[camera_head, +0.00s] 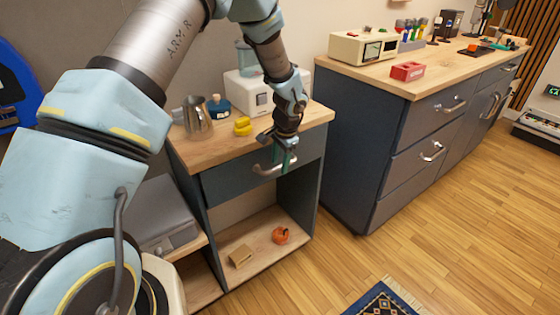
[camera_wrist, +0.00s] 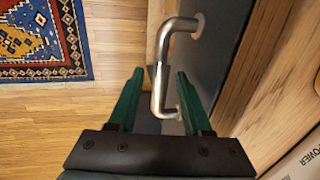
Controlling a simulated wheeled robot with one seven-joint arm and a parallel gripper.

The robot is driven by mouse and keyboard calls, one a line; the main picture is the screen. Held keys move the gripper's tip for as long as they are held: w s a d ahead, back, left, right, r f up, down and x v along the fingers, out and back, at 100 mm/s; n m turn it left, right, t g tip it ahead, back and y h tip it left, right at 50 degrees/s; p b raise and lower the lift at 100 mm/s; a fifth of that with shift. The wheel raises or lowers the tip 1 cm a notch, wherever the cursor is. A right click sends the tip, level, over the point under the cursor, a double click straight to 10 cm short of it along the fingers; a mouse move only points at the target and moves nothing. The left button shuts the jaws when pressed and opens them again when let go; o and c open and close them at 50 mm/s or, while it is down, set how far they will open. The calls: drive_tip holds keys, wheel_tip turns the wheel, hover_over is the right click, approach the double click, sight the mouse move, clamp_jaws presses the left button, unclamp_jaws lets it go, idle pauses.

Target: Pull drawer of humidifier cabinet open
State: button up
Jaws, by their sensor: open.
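The humidifier cabinet (camera_head: 318,182) is a small dark blue-grey unit with a wooden top and an open lower shelf. Its drawer (camera_head: 222,183) sits under the top and looks closed. A curved metal handle (camera_head: 262,170) is fixed to the drawer front, and it also shows in the wrist view (camera_wrist: 159,75). My gripper (camera_head: 284,163) is in front of the drawer at the handle. In the wrist view its green fingers (camera_wrist: 158,80) are open, one on each side of the handle's lower part. I cannot tell whether either finger touches it.
A white humidifier (camera_head: 246,97), a metal pitcher (camera_head: 197,118) and a yellow object (camera_head: 242,126) stand on the cabinet top. A larger blue cabinet (camera_head: 345,140) stands to the right. The wooden floor in front is clear, with a patterned rug (camera_head: 382,302) nearby.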

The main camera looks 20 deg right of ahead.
clamp_jaws()
idle(0.4)
idle(1.0)
